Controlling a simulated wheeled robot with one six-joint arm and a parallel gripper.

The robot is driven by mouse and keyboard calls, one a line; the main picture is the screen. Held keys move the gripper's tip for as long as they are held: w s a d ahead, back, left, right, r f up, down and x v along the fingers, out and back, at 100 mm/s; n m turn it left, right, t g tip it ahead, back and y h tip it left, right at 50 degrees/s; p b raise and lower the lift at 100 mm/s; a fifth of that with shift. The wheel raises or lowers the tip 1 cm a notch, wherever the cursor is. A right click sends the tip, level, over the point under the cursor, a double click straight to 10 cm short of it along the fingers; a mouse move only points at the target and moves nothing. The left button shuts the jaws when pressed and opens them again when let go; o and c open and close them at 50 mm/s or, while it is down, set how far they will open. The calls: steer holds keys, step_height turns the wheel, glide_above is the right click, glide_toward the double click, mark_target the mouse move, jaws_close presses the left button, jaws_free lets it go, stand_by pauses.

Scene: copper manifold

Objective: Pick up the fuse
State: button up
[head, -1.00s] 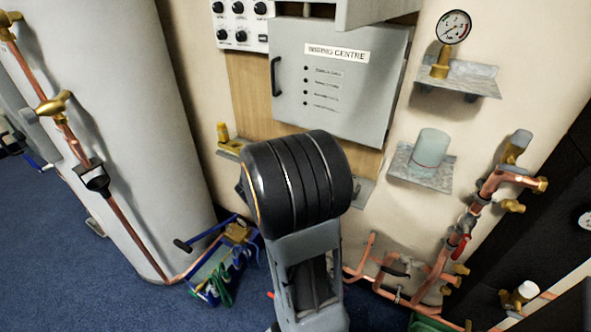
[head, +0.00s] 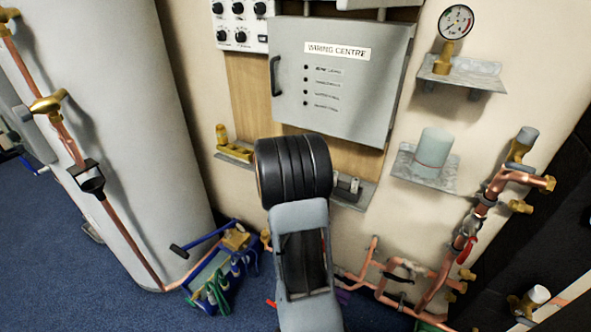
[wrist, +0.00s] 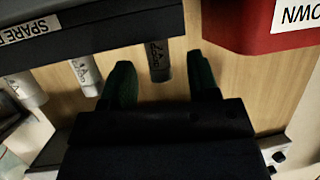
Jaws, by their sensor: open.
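In the wrist view several pale cylinders with dark markings, which look like fuses, stick out of a dark holder (wrist: 110,32) whose label begins "SPARE F". One fuse (wrist: 158,62), in shadow, lies between the two dark green fingertips of my gripper (wrist: 162,80). The gripper is open, with a visible gap on each side of that fuse. A second fuse (wrist: 86,76) is just left of the left fingertip, and a third (wrist: 26,90) is farther left. In the head view my own arm hides the gripper and the fuses.
A red box (wrist: 262,22) is close to the right fingertip in the wrist view. The head view shows the grey wiring centre cabinet (head: 345,85) on the wall, a shelf with a pale cylinder (head: 433,148), a gauge (head: 456,22) and copper pipes (head: 470,240).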

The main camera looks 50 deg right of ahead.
steer(key=shift+w+d, duration=0.1)
steer(key=shift+d, duration=0.1)
steer(key=shift+c, duration=0.4)
jaws_close()
steer(key=shift+r, duration=0.1)
steer(key=shift+r, duration=0.3)
steer(key=r, duration=0.1)
steer(key=r+p, duration=0.2)
steer(key=shift+a+r, duration=0.15)
steer(key=shift+a, duration=0.15)
steer(key=s+a+r+p, duration=0.5)
steer(key=s+a+r, duration=0.2)
steer(key=a, duration=0.4)
steer(key=shift+s+a+r, duration=0.15)
steer(key=shift+s+r, duration=0.1)
steer(key=shift+r, duration=0.65)
